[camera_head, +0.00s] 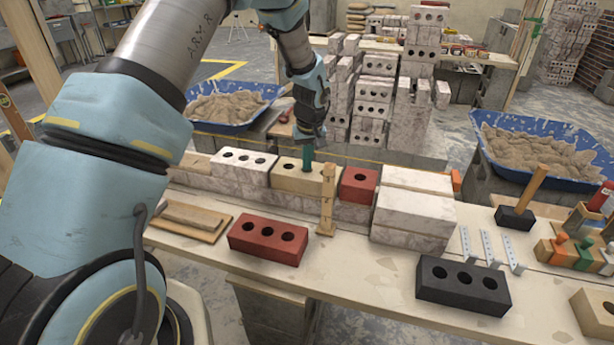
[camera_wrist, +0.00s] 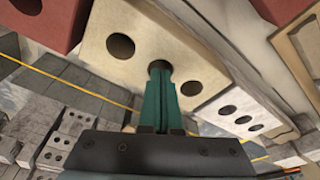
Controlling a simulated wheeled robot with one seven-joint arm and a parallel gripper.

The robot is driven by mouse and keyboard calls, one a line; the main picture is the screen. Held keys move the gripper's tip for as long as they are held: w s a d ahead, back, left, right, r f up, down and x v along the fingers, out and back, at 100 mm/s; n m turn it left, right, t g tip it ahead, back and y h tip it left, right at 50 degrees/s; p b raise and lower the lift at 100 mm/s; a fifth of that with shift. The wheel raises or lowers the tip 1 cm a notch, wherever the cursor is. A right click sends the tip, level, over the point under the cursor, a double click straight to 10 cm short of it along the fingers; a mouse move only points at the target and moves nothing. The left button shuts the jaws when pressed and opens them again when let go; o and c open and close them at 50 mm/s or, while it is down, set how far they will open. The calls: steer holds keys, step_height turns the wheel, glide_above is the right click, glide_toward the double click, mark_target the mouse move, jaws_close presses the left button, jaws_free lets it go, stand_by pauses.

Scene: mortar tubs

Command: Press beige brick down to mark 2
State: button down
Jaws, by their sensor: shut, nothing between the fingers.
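The beige brick (camera_head: 289,181) sits in the low wall between a white holed brick (camera_head: 243,166) and a small red brick (camera_head: 360,185). It stands a little proud of the white brick or about level; I cannot tell exactly. My gripper (camera_head: 307,168) points down at its top, fingers shut and empty. In the wrist view, the teal fingertips (camera_wrist: 159,68) are at the middle hole of the beige brick (camera_wrist: 190,52); contact is unclear. An upright wooden gauge post (camera_head: 327,203) stands in front of the wall, its marks too small to read.
A dark red brick (camera_head: 268,240), a black brick (camera_head: 463,287) and wooden boards (camera_head: 190,218) lie on the bench. A white block stack (camera_head: 414,209) stands right of the wall. A yellow line (camera_wrist: 65,77) runs along the wall.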

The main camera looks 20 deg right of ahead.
steer(key=shift+r+p, duration=1.5)
steer(key=shift+r, duration=1)
steer(key=shift+a, duration=0.1)
